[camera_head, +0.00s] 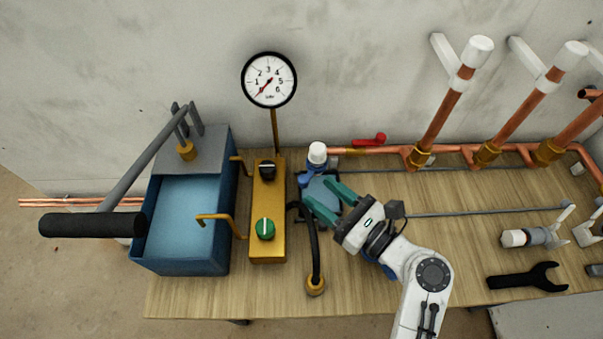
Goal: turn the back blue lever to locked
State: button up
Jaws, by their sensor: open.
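A blue lever-like part (311,178) shows just below a white-capped fitting (317,154) at the back middle of the bench. It is small and partly crowded by my gripper, so its exact angle and whether it is locked cannot be told. No second blue lever can be made out. My gripper (319,193) has teal fingers, spread open and empty. The fingertips point up and left, just in front of the blue part. Whether they touch it cannot be told. A grey-blue rounded body (323,188) shows between the fingers.
A brass block (268,210) with black and green knobs stands left, beside a blue water tank (185,220) with a pump handle. A black hose (314,245) arches close to my gripper's left. A red lever (370,140) sits on the copper pipe behind. A black wrench (528,278) lies right.

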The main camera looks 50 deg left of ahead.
aim_at(308, 183)
jog(key=a, duration=0.6)
jog(key=shift+s, duration=0.25)
grip_shut()
dwell(0.3)
